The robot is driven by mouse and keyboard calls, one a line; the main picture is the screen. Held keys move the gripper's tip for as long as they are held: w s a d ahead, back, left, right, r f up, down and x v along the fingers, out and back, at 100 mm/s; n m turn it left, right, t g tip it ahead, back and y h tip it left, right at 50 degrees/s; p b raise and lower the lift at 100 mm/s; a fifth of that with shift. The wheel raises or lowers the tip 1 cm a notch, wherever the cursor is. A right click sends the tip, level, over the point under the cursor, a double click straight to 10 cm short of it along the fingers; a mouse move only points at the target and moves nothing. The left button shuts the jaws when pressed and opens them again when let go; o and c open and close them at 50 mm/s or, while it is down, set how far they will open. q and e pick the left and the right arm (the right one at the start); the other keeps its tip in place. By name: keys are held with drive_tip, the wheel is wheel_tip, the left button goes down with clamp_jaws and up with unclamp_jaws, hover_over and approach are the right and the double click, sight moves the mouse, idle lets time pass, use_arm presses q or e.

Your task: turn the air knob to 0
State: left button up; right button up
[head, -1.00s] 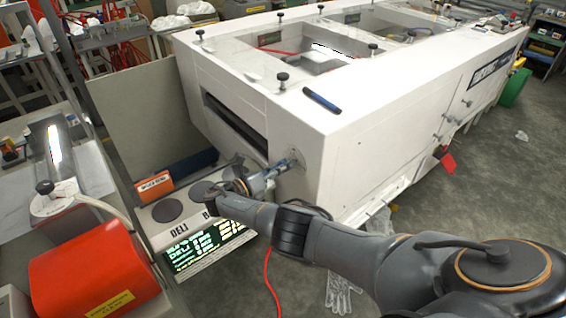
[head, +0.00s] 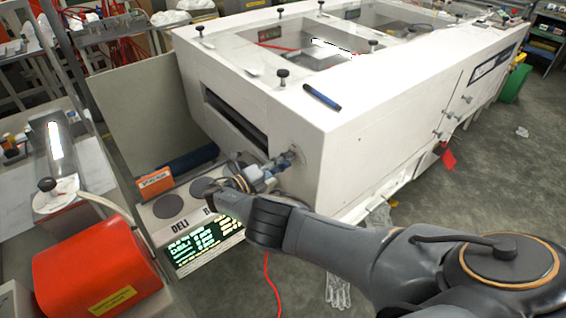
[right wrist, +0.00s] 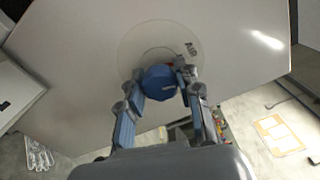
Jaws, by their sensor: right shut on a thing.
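The air knob (right wrist: 160,83) is blue and round in the right wrist view. It sits at the centre of a pale round dial plate (right wrist: 140,38) on the white machine's end wall. My right gripper (right wrist: 162,78) is shut on the knob, with one finger on each side. In the head view my right gripper (head: 284,162) reaches the end wall from the lower left and largely hides the knob. The knob's pointer setting cannot be read. My left gripper is out of view.
The white machine (head: 345,150) fills the middle, with a blue pen (head: 322,97) on top.

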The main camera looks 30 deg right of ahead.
drive_tip(key=shift+n, duration=1.4)
